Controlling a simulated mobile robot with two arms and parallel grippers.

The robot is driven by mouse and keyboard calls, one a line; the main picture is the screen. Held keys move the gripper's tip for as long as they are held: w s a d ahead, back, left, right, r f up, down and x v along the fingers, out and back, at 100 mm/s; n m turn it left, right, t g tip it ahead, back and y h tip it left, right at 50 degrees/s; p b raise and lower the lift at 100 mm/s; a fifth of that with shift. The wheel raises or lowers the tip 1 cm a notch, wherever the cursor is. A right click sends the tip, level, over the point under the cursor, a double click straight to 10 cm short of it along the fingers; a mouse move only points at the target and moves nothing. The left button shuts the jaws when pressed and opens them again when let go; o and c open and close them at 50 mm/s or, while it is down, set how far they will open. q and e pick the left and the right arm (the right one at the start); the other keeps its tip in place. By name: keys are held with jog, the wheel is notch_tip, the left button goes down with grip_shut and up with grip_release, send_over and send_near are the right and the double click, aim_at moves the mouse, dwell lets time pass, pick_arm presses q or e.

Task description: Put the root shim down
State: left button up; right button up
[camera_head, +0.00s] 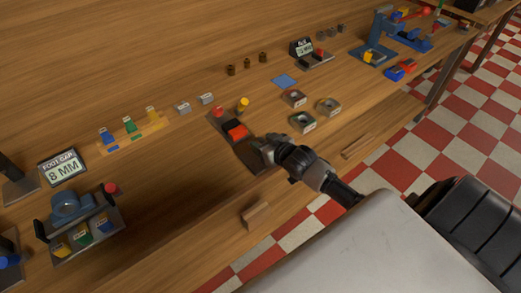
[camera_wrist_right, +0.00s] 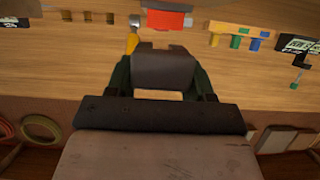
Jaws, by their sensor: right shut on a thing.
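My right gripper (camera_head: 259,149) is over the bench by the near end of a dark plate with a red block (camera_head: 237,131) on it. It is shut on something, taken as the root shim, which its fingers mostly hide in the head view. In the right wrist view my gripper (camera_wrist_right: 163,75) shows from behind, with a dark grey shape between its green-black sides. I cannot clearly tell the shim from the gripper there. The red block (camera_wrist_right: 167,20) shows just beyond, with a yellow-ended piece (camera_wrist_right: 133,38) to its left. My left gripper is not in view.
A wooden strip (camera_head: 137,140) with blue, green and yellow pieces is to the left. A "FOOT GAP 8 MM" sign (camera_head: 62,168) and a blue fixture (camera_head: 72,206) are further left. Grey ring parts (camera_head: 302,122) are to the right. Bare bench lies left of my gripper.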

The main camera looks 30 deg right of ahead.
jog(key=shift+w+a+f, duration=0.25)
jog(key=shift+a+f, duration=0.15)
jog(key=shift+a, duration=0.05)
notch_tip(320, 180, down, 3)
jog(key=shift+r+p, duration=0.1)
jog(key=shift+p, duration=0.6)
jog(key=shift+f, duration=0.25)
jog(key=shift+f, duration=0.1)
jog(key=shift+f, duration=0.15)
jog(key=o, duration=0.9)
